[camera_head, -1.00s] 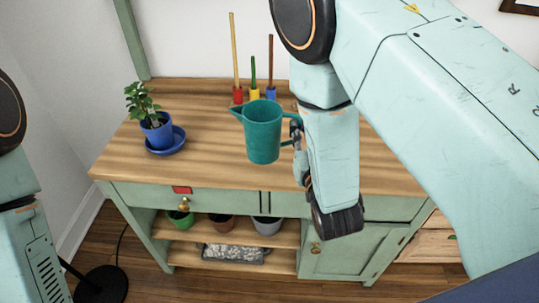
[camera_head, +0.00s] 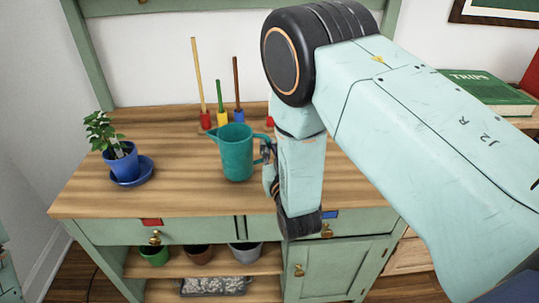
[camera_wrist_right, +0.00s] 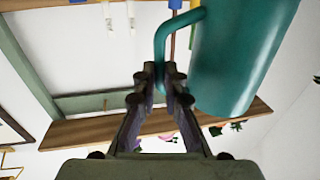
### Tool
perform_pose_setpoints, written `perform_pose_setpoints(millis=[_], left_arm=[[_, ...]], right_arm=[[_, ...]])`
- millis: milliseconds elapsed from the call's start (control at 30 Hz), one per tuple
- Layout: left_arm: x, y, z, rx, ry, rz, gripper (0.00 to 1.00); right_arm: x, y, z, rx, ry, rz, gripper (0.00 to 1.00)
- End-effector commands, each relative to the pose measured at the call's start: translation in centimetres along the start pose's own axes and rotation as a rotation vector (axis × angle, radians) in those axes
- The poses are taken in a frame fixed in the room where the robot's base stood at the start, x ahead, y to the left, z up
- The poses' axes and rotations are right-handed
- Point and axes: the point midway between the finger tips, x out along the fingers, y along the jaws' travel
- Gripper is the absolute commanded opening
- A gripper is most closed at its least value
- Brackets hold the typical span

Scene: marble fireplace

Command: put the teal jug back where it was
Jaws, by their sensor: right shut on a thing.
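The teal jug (camera_head: 237,155) is upright over the middle of the wooden bench top (camera_head: 185,190), with its spout pointing left. My right gripper (camera_head: 267,153) is at the jug's right side, shut on its handle. In the right wrist view the handle of the teal jug (camera_wrist_right: 240,55) passes between the fingertips of my right gripper (camera_wrist_right: 163,90), and the body is at upper right. I cannot tell whether the jug's base touches the bench. My left gripper is out of view.
A potted plant (camera_head: 121,160) on a blue saucer (camera_head: 146,172) stands left of the jug. Tools stand upright in red, yellow and blue holders (camera_head: 222,118) behind it. Several pots (camera_head: 198,254) sit on the lower shelf. A green book (camera_head: 486,92) lies at right. Bare bench top lies in front.

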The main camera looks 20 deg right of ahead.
Motion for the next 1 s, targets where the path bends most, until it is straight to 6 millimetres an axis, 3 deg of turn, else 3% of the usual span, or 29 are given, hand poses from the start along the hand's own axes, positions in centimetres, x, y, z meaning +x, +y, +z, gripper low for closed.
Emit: perform_pose_setpoints(millis=[100,500,533,800,1000], left_arm=[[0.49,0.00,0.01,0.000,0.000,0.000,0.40],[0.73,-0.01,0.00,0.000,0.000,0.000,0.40],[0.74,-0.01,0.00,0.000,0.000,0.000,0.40],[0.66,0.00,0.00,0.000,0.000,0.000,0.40],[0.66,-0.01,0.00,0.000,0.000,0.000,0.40]], right_arm=[[-0.02,0.09,1.39,0.002,0.004,0.001,0.00],[-0.01,0.10,1.75,0.002,0.005,0.002,0.00],[-0.07,0.11,1.89,0.000,0.001,0.002,0.11],[-0.06,0.11,1.79,0.000,0.001,0.002,0.32],[-0.06,0.11,1.78,0.000,0.001,0.002,0.32]])
